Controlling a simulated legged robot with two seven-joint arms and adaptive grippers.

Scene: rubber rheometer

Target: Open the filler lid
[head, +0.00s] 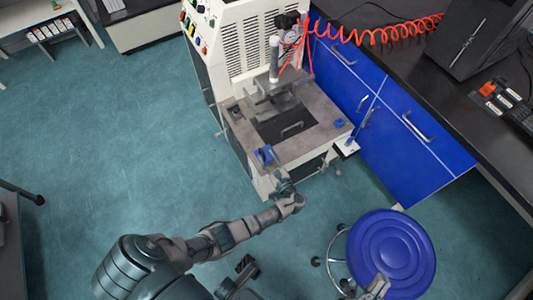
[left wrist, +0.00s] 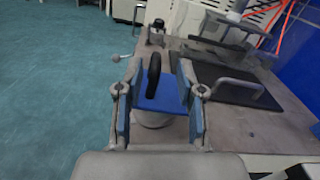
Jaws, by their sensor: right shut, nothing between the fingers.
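A machine's grey work plate (head: 305,150) carries a dark flat panel (head: 270,130) with a metal bar handle (head: 291,129), seen lying flat. The panel also shows in the left wrist view (left wrist: 212,76). A blue piece (head: 264,155) with a black upright grip sits at the plate's front left corner. Which part is the filler lid, I cannot tell for sure. My left gripper (head: 285,187) is at the plate's front edge. In the left wrist view it is open, with the blue piece (left wrist: 160,97) between and beyond its fingers. My right gripper (head: 378,287) is shut and empty, low over the stool.
A blue round stool (head: 392,250) stands front right. Blue cabinets (head: 395,125) with a black worktop and a coiled red hose (head: 375,36) flank the machine on the right. A smaller blue piece (head: 340,123) sits at the plate's right. The floor (head: 120,140) to the left is clear.

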